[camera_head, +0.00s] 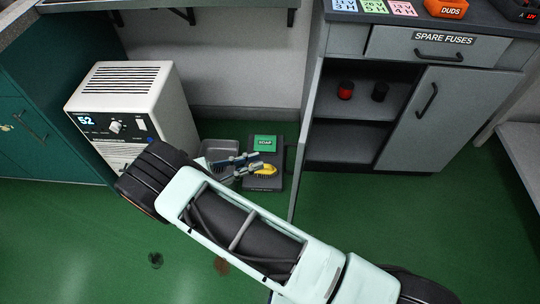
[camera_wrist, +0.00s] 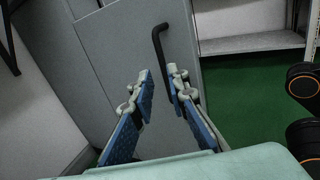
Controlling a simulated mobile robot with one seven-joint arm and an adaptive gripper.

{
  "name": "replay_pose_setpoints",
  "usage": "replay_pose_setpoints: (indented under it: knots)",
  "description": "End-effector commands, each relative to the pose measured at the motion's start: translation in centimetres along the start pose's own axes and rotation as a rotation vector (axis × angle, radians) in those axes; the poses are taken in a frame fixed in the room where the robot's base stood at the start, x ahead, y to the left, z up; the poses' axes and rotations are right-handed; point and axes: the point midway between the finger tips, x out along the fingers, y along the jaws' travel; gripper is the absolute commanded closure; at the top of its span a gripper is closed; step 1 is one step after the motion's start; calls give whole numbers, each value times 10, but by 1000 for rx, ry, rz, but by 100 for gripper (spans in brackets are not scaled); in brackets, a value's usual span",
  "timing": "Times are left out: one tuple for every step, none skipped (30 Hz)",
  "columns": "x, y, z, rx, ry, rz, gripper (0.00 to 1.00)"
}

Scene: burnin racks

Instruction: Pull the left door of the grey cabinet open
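The grey cabinet (camera_head: 392,48) stands at the right in the head view. Its left door (camera_head: 302,150) stands swung out, seen nearly edge-on, and the shelves inside are exposed. The right door (camera_head: 448,112) is shut. In the wrist view a grey door panel (camera_wrist: 105,55) fills the middle, with a black bar handle (camera_wrist: 158,42) on it. My gripper (camera_head: 262,164) is to the left of the open door in the head view. In the wrist view its blue-padded fingers (camera_wrist: 159,72) are apart and empty, with the handle's lower end just beyond the tips; contact cannot be told.
A white box-shaped machine (camera_head: 130,100) stands at the left beside a teal cabinet (camera_head: 35,120). Green floor (camera_head: 390,220) is clear before the cabinet.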

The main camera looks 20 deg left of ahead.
Motion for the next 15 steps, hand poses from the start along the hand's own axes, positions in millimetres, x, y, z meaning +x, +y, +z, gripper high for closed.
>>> replay_pose_setpoints:
  knots:
    - [-8,0,-1,0,0,1,85]
    - [-12,0,-1,0,0,1,85]
    - [-16,0,-1,0,1,2,85]
    - [-19,0,0,-1,0,2,85]
    - [-21,0,0,-1,0,1,85]
    - [-24,0,0,0,0,1,85]
    - [-25,0,0,-1,0,1,85]
    - [-26,0,0,-1,0,1,85]
    - [-27,0,0,-2,0,0,85]
    - [-27,0,0,-2,0,0,85]
    - [-27,0,0,-2,0,0,85]
    - [-28,0,0,-2,0,0,85]
    - [-28,0,0,-2,0,0,85]
    - [-27,0,0,-2,0,0,85]
    - [-27,0,0,-2,0,0,85]
